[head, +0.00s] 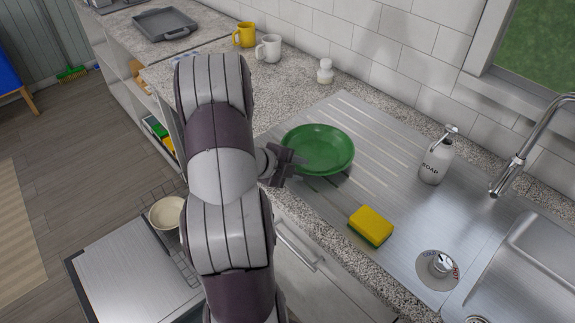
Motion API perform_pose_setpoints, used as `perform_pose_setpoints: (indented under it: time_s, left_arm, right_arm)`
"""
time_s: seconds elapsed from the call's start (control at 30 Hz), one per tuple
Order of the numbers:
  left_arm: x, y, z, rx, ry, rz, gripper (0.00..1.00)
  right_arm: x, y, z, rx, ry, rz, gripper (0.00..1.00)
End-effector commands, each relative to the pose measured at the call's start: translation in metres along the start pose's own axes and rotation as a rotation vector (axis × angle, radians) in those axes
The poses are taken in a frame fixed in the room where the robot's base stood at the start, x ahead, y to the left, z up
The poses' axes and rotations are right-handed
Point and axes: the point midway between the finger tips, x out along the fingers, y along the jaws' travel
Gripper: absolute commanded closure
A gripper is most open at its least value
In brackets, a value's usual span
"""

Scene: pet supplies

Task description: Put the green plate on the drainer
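The green plate (325,146) is at the left end of the ridged metal drainer (372,140), over its left part. It looks about level. I cannot tell whether it rests on the drainer or hangs just above it. My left gripper (295,163) is at the plate's near left rim, with its fingertips overlapping the rim. My own arm and the small view of the fingers hide whether they are closed on it. My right gripper is not in view.
A yellow-green sponge (370,227) and a soap bottle (436,160) stand on the metal right of the plate, near the sink (530,270) and tap (520,160). Mugs (268,48) and a small white jar (325,71) stand behind. A cream bowl (167,213) is low in a rack.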

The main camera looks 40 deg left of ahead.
Motion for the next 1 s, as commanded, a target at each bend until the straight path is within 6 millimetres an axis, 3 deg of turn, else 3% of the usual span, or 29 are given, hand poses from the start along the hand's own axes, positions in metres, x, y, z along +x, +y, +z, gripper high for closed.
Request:
perform_pose_setpoints:
  time_s: [0.2, 0.4, 0.6, 0.73, 0.8, 0.87, 0.93, 1.0]
  left_arm:
    - [-0.061, -0.003, 0.001, -0.001, -0.006, -0.004, 0.66]
    - [-0.098, -0.002, 0.000, 0.000, -0.002, -0.002, 0.66]
    - [-0.104, -0.001, -0.001, -0.004, -0.004, 0.001, 0.66]
    - [-0.079, -0.025, -0.009, -0.120, -0.114, 0.001, 0.66]
    - [-0.057, -0.040, -0.025, -0.288, -0.232, 0.006, 0.66]
    - [-0.044, -0.040, -0.050, -0.484, -0.337, 0.026, 0.66]
    - [-0.039, -0.022, -0.090, -0.732, -0.448, 0.080, 0.66]
    - [-0.043, 0.010, -0.136, -0.962, -0.546, 0.168, 0.66]
  right_arm:
    - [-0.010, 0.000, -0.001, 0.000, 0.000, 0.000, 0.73]
    - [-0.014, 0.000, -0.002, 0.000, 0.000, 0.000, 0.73]
    - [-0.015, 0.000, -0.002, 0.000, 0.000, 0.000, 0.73]
    - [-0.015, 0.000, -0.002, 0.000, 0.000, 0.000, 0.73]
    - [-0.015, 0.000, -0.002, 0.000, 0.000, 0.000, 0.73]
    - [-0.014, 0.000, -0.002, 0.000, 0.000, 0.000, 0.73]
    - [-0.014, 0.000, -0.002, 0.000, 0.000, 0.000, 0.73]
    - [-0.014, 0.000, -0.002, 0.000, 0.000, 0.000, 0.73]
